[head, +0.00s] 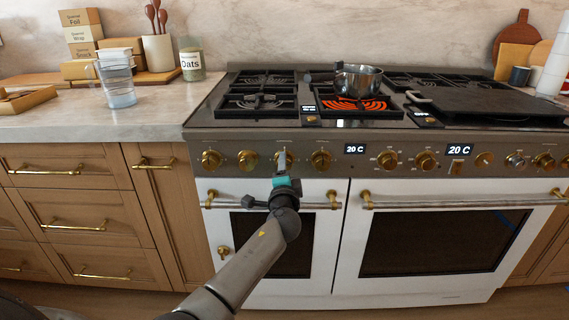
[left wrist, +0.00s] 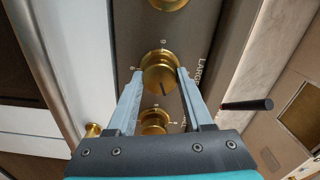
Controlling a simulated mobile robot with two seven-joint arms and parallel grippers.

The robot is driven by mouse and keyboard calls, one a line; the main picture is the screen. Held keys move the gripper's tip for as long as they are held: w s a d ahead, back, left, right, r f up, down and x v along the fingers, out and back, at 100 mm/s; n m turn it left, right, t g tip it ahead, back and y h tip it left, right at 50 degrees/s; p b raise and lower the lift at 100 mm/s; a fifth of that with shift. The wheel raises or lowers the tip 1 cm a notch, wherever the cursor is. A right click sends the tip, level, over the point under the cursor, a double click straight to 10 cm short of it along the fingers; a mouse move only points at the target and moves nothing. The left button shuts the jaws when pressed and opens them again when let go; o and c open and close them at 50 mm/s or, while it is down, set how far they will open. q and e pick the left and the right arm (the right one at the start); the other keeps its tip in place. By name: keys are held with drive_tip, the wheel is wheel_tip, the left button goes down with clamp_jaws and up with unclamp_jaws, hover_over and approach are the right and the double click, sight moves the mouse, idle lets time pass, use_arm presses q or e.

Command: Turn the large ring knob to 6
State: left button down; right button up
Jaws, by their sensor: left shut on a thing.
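The brass knob (left wrist: 161,74) sits between my left gripper's two fingers in the left wrist view, and the fingers touch its sides. A dark pointer line shows on its face, and part of the word "LARGE" is printed beside it. In the head view my left gripper (head: 282,160) reaches the stove's front panel and mostly hides this knob, in the left group of knobs. My left gripper is shut on the knob. The number it points to is too small to read. My right gripper is not in view.
One burner (head: 352,105) glows orange, with a steel pot (head: 358,81) over its back part. Other brass knobs (head: 321,159) flank the held one closely.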

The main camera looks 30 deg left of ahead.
use_arm(q)
drive_tip(key=shift+m+p, duration=4.9)
drive_tip(key=shift+m, duration=6.1)
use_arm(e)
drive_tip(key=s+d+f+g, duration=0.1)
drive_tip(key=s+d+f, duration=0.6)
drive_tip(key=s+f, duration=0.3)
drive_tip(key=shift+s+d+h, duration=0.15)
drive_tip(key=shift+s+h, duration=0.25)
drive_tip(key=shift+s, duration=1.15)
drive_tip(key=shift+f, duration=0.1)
use_arm(q)
drive_tip(key=shift+c, duration=1.5)
unclamp_jaws()
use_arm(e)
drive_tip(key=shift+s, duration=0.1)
